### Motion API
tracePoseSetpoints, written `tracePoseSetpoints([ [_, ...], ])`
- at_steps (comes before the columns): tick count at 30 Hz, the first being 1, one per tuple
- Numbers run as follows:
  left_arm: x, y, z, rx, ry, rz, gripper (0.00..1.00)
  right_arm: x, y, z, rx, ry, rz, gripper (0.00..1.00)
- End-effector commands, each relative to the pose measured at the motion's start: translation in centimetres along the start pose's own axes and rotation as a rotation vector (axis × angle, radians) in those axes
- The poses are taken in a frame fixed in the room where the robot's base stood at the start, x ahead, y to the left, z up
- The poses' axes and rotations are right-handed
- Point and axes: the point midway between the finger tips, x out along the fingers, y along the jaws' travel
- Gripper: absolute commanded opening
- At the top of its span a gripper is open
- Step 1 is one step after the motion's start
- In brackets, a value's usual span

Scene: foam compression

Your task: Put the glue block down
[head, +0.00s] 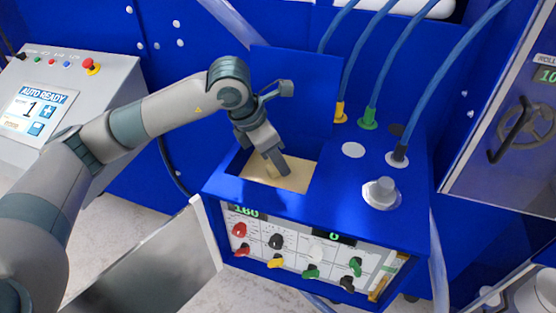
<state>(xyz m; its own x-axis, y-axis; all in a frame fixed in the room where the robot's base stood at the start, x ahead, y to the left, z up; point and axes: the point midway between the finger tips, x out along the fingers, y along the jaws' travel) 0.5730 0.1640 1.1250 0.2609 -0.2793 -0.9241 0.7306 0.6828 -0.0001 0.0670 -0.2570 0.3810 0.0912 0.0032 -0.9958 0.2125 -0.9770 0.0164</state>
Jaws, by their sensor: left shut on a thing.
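My left gripper (274,166) reaches down into the square opening of a blue machine (222,184). It is shut on a small pale block, taken to be the glue block, which is mostly hidden by the fingers and hard to tell from the pale yellow surface (297,178) inside the opening. The fingertips are at or just above that surface; I cannot tell whether the block touches it. A blue lid (300,85) stands open behind the opening. My right gripper is not in view.
Hoses plug into yellow and green fittings (368,119) at the machine's back right. A grey knob (381,193) stands on its top. The front panel (300,250) has several coloured knobs.

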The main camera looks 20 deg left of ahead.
Motion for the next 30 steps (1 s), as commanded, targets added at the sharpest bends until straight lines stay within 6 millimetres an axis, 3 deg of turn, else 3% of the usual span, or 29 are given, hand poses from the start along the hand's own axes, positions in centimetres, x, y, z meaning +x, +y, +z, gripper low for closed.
tracePoseSetpoints([
  [12, 0.44, -0.02, -0.17, 0.0, 0.0, 0.0, 0.01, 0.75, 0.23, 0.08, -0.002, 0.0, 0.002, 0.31],
  [13, 0.44, -0.02, -0.17, 0.0, 0.0, 0.0, 0.25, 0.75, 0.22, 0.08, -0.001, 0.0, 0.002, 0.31],
  [15, 0.44, -0.02, -0.17, 0.0, 0.0, 0.0, 0.41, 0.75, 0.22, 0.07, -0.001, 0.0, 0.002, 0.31],
  [30, 0.12, 0.0, -0.05, 0.0, 0.0, 0.0, 0.41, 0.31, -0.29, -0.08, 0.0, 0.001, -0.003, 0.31],
])
